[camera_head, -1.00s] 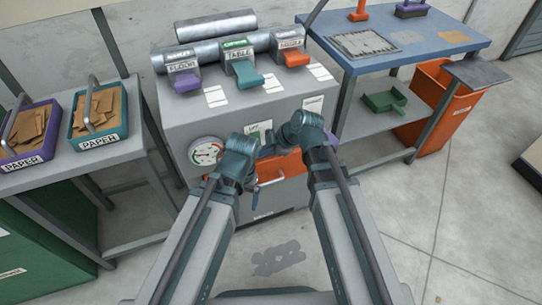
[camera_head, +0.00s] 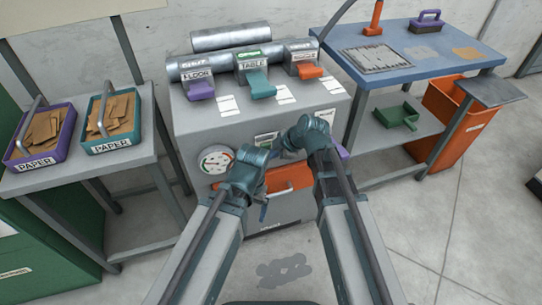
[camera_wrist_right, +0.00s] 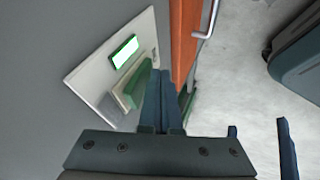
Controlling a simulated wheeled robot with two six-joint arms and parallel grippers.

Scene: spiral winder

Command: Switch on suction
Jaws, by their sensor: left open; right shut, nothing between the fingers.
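The grey suction machine (camera_head: 245,112) stands in front of me, with a round gauge (camera_head: 215,159) on its face. A white switch plate (camera_wrist_right: 84,76) with a lit green window (camera_wrist_right: 125,51) and a green rocker-like switch (camera_wrist_right: 137,86) shows in the right wrist view. My right gripper (camera_wrist_right: 163,85) is shut and empty, its fingers close beside the switch; I cannot tell whether they touch it. In the head view its fingers are mostly hidden by the hand. My left gripper (camera_head: 263,208) is open and empty, low in front of the machine.
An orange drawer (camera_head: 291,178) sits below the switch plate. Three gate levers, purple (camera_head: 201,91), teal (camera_head: 261,86) and orange (camera_head: 310,71), jut from the top. Paper baskets stand left on a table (camera_head: 90,172); a blue workbench (camera_head: 425,62) and orange bin (camera_head: 445,115) stand right.

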